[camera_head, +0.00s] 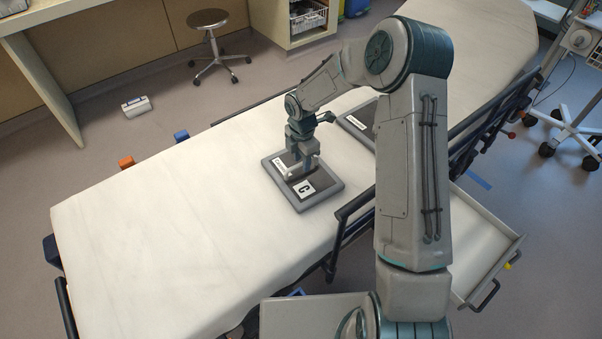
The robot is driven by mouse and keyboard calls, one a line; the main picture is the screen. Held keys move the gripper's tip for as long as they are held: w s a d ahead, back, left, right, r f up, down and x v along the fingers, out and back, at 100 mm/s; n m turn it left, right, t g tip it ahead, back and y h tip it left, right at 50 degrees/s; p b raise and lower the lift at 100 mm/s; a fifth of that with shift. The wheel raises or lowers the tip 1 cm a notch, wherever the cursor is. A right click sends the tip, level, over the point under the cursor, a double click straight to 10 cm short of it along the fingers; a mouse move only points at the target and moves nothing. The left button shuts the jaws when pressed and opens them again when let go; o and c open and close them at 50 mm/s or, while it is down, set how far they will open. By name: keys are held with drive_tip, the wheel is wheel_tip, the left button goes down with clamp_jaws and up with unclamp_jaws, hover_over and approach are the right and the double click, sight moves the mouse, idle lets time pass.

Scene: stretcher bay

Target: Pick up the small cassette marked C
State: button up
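The small cassette marked C (326,197) lies flat on the white stretcher sheet, left of my arm. It is a dark panel with a grey rim, a white square label with a black C near its front edge, and a smaller white label at its upper left. My gripper (299,174) points down over the middle of this cassette. Its fingertips are at or just above the cassette's surface. I cannot tell whether they touch it or are closed on any part of it. The gripper hides part of the cassette's back.
Another dark flat cassette (349,133) with a white label lies farther back, partly behind my arm. The stretcher (150,235) is clear to the left. A side rail (352,208) and an open drawer (486,238) are at the right. A stool (211,45) stands beyond.

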drive_tip(key=shift+f, duration=1.35)
clamp_jaws()
drive_tip(key=shift+r, duration=0.15)
